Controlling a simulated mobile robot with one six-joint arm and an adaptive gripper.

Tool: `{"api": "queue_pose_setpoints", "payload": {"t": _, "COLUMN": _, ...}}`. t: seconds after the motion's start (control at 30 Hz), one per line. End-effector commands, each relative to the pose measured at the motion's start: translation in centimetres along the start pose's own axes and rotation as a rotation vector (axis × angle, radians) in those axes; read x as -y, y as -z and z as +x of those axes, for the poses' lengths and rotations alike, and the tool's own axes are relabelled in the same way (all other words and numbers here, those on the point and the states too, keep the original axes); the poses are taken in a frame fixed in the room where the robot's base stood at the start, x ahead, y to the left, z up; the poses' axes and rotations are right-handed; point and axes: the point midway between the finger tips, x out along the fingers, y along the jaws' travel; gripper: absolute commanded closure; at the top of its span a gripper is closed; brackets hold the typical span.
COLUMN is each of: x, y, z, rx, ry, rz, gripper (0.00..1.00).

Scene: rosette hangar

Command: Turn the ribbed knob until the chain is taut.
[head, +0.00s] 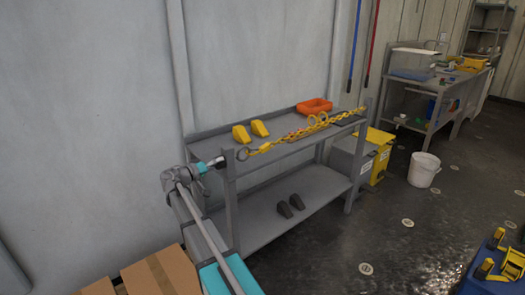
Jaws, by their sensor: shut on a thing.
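The yellow chain (285,140) runs along the front of the upper shelf of a grey bench, from a dark ring (243,154) at its left end towards the back right corner. Some of it bunches near the middle right; whether it is taut I cannot tell at this size. My gripper (217,162) is at the bench's left end, just left of the ring. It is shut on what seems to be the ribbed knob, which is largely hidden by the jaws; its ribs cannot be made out.
The grey bench (290,213) holds two yellow wedges (250,131) and an orange tray (314,105) on top, with two dark wedges (290,206) below. Yellow bins (377,157) and a white bucket (424,171) stand right. A cardboard box (155,277) is at lower left.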

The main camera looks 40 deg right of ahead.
Motion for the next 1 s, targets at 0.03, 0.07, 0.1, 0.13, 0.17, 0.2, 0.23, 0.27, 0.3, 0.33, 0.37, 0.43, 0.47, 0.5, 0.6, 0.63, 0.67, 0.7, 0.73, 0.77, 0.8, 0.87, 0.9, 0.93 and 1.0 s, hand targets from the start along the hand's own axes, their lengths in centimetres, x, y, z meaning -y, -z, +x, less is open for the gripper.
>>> {"api": "queue_pose_setpoints", "payload": {"t": 0.03, "x": -0.01, "y": 0.03, "z": 0.07, "rx": 0.0, "ry": -0.001, "rz": 0.001, "gripper": 0.87}}
{"api": "queue_pose_setpoints", "payload": {"t": 0.07, "x": -0.01, "y": 0.03, "z": 0.07, "rx": 0.0, "ry": -0.001, "rz": 0.004, "gripper": 0.87}}
{"api": "queue_pose_setpoints", "payload": {"t": 0.1, "x": -0.01, "y": 0.03, "z": 0.07, "rx": 0.0, "ry": -0.001, "rz": 0.01, "gripper": 0.87}}
{"api": "queue_pose_setpoints", "payload": {"t": 0.13, "x": -0.01, "y": 0.03, "z": 0.07, "rx": 0.0, "ry": -0.001, "rz": 0.018, "gripper": 0.87}}
{"api": "queue_pose_setpoints", "payload": {"t": 0.17, "x": -0.01, "y": 0.03, "z": 0.07, "rx": 0.0, "ry": -0.001, "rz": 0.03, "gripper": 0.87}}
{"api": "queue_pose_setpoints", "payload": {"t": 0.2, "x": -0.01, "y": 0.03, "z": 0.08, "rx": 0.0, "ry": -0.001, "rz": 0.047, "gripper": 0.87}}
{"api": "queue_pose_setpoints", "payload": {"t": 0.23, "x": -0.01, "y": 0.03, "z": 0.08, "rx": -0.001, "ry": -0.001, "rz": 0.065, "gripper": 0.87}}
{"api": "queue_pose_setpoints", "payload": {"t": 0.27, "x": -0.01, "y": 0.03, "z": 0.08, "rx": 0.0, "ry": -0.001, "rz": 0.083, "gripper": 0.87}}
{"api": "queue_pose_setpoints", "payload": {"t": 0.3, "x": -0.01, "y": 0.03, "z": 0.09, "rx": -0.001, "ry": -0.001, "rz": 0.111, "gripper": 0.87}}
{"api": "queue_pose_setpoints", "payload": {"t": 0.33, "x": -0.01, "y": 0.03, "z": 0.09, "rx": 0.0, "ry": -0.001, "rz": 0.134, "gripper": 0.87}}
{"api": "queue_pose_setpoints", "payload": {"t": 0.37, "x": -0.01, "y": 0.03, "z": 0.09, "rx": -0.001, "ry": -0.001, "rz": 0.157, "gripper": 0.87}}
{"api": "queue_pose_setpoints", "payload": {"t": 0.43, "x": -0.01, "y": 0.03, "z": 0.1, "rx": -0.001, "ry": -0.001, "rz": 0.209, "gripper": 0.87}}
{"api": "queue_pose_setpoints", "payload": {"t": 0.47, "x": -0.01, "y": 0.03, "z": 0.1, "rx": -0.001, "ry": -0.001, "rz": 0.231, "gripper": 0.87}}
{"api": "queue_pose_setpoints", "payload": {"t": 0.5, "x": -0.01, "y": 0.03, "z": 0.1, "rx": -0.001, "ry": -0.001, "rz": 0.255, "gripper": 0.87}}
{"api": "queue_pose_setpoints", "payload": {"t": 0.6, "x": -0.01, "y": 0.03, "z": 0.11, "rx": -0.001, "ry": -0.001, "rz": 0.296, "gripper": 0.87}}
{"api": "queue_pose_setpoints", "payload": {"t": 0.63, "x": -0.01, "y": 0.03, "z": 0.11, "rx": -0.001, "ry": -0.001, "rz": 0.303, "gripper": 0.87}}
{"api": "queue_pose_setpoints", "payload": {"t": 0.67, "x": -0.01, "y": 0.03, "z": 0.11, "rx": -0.001, "ry": -0.001, "rz": 0.308, "gripper": 0.87}}
{"api": "queue_pose_setpoints", "payload": {"t": 0.7, "x": -0.01, "y": 0.03, "z": 0.12, "rx": -0.001, "ry": -0.001, "rz": 0.311, "gripper": 0.87}}
{"api": "queue_pose_setpoints", "payload": {"t": 0.73, "x": -0.01, "y": 0.03, "z": 0.12, "rx": -0.001, "ry": -0.001, "rz": 0.311, "gripper": 0.87}}
{"api": "queue_pose_setpoints", "payload": {"t": 0.77, "x": -0.01, "y": 0.03, "z": 0.12, "rx": -0.001, "ry": -0.001, "rz": 0.311, "gripper": 0.87}}
{"api": "queue_pose_setpoints", "payload": {"t": 0.8, "x": -0.01, "y": 0.03, "z": 0.12, "rx": -0.001, "ry": -0.001, "rz": 0.31, "gripper": 0.87}}
{"api": "queue_pose_setpoints", "payload": {"t": 0.87, "x": -0.01, "y": 0.03, "z": 0.12, "rx": -0.001, "ry": -0.001, "rz": 0.31, "gripper": 0.87}}
{"api": "queue_pose_setpoints", "payload": {"t": 0.9, "x": -0.01, "y": 0.04, "z": 0.12, "rx": -0.001, "ry": -0.001, "rz": 0.31, "gripper": 0.22}}
{"api": "queue_pose_setpoints", "payload": {"t": 0.93, "x": -0.01, "y": 0.03, "z": 0.12, "rx": -0.001, "ry": -0.001, "rz": 0.309, "gripper": 0.17}}
{"api": "queue_pose_setpoints", "payload": {"t": 1.0, "x": -0.01, "y": 0.03, "z": 0.11, "rx": 0.0, "ry": -0.001, "rz": 0.309, "gripper": 0.06}}
